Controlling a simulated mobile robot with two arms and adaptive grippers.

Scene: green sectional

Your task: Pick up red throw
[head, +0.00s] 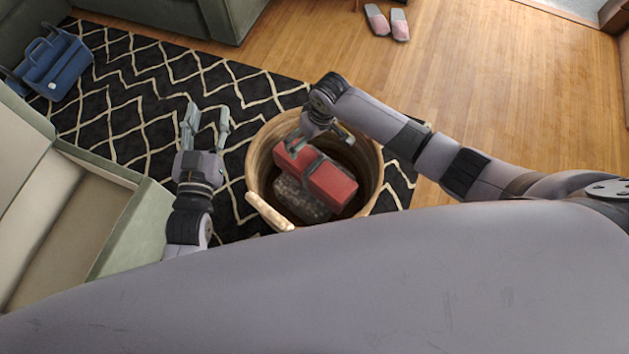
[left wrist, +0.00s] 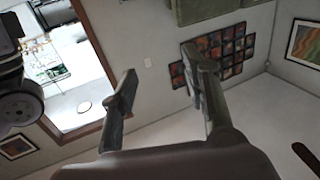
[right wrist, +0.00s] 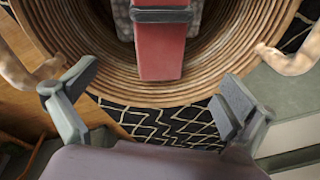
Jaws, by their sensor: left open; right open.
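The red throw (head: 327,181) is a folded red bundle with a dark band around its middle. It lies inside a round woven basket (head: 259,160), on top of a grey speckled bundle (head: 299,198). My right gripper (head: 318,146) is over the far left part of the basket, close to the throw's upper end. In the right wrist view the throw (right wrist: 160,51) lies beyond the open, empty fingers (right wrist: 150,95). My left gripper (head: 207,117) is open and empty above the rug, left of the basket. The left wrist view shows its fingers (left wrist: 160,75) against walls and pictures.
The basket has light curved handles, one at its near rim (head: 270,212). A green sectional (head: 130,215) stands at the left. A patterned black rug (head: 140,90) lies under the basket. A blue bag (head: 55,65) and pink slippers (head: 388,22) are farther off. Wooden floor is clear at right.

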